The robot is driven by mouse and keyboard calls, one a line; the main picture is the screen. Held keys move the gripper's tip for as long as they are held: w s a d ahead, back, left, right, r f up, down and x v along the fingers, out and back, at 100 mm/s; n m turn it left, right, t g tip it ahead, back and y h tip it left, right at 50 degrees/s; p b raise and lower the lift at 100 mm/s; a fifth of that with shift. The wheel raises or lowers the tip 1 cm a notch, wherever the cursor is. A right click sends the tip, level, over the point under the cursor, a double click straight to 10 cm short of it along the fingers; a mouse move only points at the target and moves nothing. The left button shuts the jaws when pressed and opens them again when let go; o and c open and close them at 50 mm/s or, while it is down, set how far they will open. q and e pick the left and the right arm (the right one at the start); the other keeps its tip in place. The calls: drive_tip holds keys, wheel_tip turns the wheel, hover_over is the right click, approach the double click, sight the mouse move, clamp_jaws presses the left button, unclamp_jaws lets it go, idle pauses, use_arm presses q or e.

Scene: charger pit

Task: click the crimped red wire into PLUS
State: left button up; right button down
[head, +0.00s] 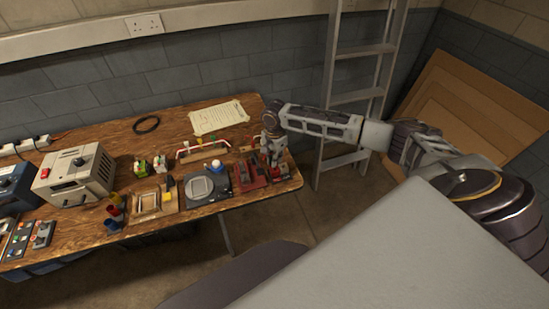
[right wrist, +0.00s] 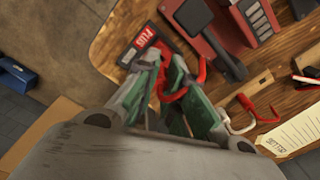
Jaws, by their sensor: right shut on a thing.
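The red wire (right wrist: 176,95) shows as a curved red piece between the green-padded fingers of my right gripper (right wrist: 166,72) in the right wrist view. The gripper is shut on it; its crimped end is partly hidden by the fingers. The PLUS label (right wrist: 146,39) is on a small dark and red block just past the fingertips, near the table's edge. I cannot tell whether the wire touches it. In the head view my right gripper (head: 273,153) is low over the right end of the table. My left gripper is not in view.
A red tool with a black handle (right wrist: 216,40) lies close beside the fingers. Another red curved piece (right wrist: 258,112) and a paper sheet (head: 219,117) are nearby. A dark scale-like device (head: 206,187) and a beige box (head: 74,174) stand further left.

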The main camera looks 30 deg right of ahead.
drive_tip(key=shift+f+p, duration=0.45)
drive_tip(key=shift+f, duration=1.05)
idle(1.3)
drive_tip(key=shift+p, duration=0.65)
idle(1.6)
drive_tip(key=c, duration=2.1)
unclamp_jaws()
clamp_jaws()
drive_tip(key=shift+f+p, duration=0.25)
drive_tip(key=shift+p, duration=0.25)
